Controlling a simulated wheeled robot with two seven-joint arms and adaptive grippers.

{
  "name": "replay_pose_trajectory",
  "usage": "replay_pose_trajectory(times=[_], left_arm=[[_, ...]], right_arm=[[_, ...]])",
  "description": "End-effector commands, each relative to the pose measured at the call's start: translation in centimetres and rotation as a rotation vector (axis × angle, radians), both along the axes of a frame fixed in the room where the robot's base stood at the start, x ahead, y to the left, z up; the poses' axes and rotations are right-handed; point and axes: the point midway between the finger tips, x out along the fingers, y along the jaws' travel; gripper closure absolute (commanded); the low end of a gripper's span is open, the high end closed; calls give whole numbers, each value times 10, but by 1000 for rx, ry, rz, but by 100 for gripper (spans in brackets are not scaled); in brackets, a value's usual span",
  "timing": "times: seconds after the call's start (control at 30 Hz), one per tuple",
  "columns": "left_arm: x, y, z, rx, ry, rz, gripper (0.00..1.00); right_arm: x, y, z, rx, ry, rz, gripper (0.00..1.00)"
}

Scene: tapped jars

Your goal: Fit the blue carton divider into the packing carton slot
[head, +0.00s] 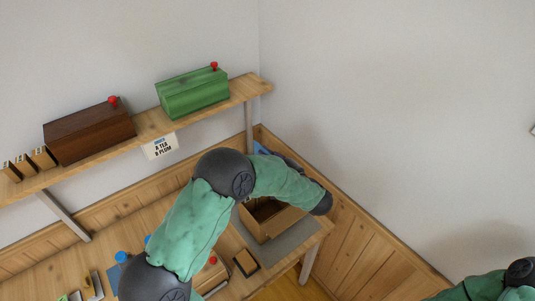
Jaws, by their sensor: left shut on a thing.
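The packing carton (265,229) is an open brown box on the table, below my left forearm, which covers part of it. A blue piece (261,148), which looks like the carton divider, shows in a small patch behind my left arm, near the room corner. My left gripper (281,157) is mostly hidden by my own arm; it appears shut on the blue divider, beyond the carton in the picture. The carton's slot cannot be made out. My right arm shows only at the lower right corner, with its gripper out of view.
The carton stands on a grey mat (294,239) near the table's right end. A small dark-topped box (246,262) lies nearby. A wall shelf (150,127) holds a green box (193,92), a brown box (88,132) and small cartons. Blue-topped items are at lower left.

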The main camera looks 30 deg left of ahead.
Motion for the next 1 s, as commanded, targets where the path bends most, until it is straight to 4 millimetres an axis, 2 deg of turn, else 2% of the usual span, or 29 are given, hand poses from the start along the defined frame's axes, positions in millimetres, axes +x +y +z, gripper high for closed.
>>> replay_pose_trajectory(times=[0.03,0.2,0.4,1.0], left_arm=[[0,0,-12,0,0,0,100],[0,0,-35,0,1,-1,100],[0,0,-52,0,0,0,100],[0,-1,-53,-2,2,-1,100]], right_arm=[[0,0,-12,0,0,0,60],[0,0,-35,0,-1,0,60],[0,0,-52,0,-1,0,60],[1,0,-50,0,-1,0,60]])
